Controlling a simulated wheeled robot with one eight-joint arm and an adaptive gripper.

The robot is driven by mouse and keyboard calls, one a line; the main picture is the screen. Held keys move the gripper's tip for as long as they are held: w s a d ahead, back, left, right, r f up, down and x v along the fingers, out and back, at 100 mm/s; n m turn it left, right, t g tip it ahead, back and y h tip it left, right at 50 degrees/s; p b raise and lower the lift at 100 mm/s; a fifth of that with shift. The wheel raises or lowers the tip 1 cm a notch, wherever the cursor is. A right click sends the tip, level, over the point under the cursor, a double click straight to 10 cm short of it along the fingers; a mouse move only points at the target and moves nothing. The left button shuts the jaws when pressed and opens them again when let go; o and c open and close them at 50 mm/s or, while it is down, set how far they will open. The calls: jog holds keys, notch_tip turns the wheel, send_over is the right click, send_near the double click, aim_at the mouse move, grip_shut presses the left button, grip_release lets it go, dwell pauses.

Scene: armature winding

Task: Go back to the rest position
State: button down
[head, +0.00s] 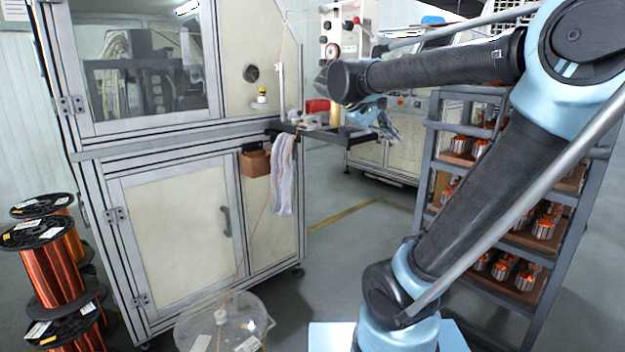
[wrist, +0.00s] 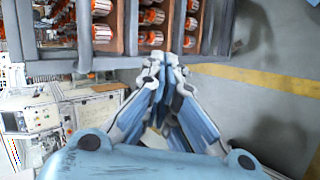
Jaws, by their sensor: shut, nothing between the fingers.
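My gripper (wrist: 167,60) shows in the wrist view with its two fingers together and nothing between the tips. In the head view my gripper (head: 388,130) hangs below the end of my raised arm, near the small shelf on the machine's side. It is partly hidden there by my own arm. In the wrist view the fingertips are in front of the lower edge of the rack (wrist: 110,64), with floor beneath.
A tall winding machine (head: 175,235) stands at left, with a shelf (head: 372,139) jutting from its side. A rack (head: 428,165) of armatures is at right, behind my arm. Copper wire spools (head: 55,275) stand at far left. Floor (head: 345,250) is clear in the middle.

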jog(key=s+a+f+m+y, duration=0.1)
jog(key=s+f+y, duration=0.2)
jog(key=s+f, duration=0.3)
jog(key=s+a+f+m+y, duration=0.1)
jog(key=s+f, duration=0.5)
jog(key=f, duration=0.7)
jog(key=s+a+f+m+g+y, duration=0.1)
jog(key=s+f+y, duration=0.4)
jog(key=f, duration=0.5)
jog(key=shift+s+a+m+y, duration=0.3)
jog(key=shift+s+a+m, duration=0.05)
jog(key=shift+s+m, duration=0.5)
jog(key=shift+f, duration=0.1)
jog(key=shift+w+f, duration=0.2)
jog(key=shift+w, duration=0.2)
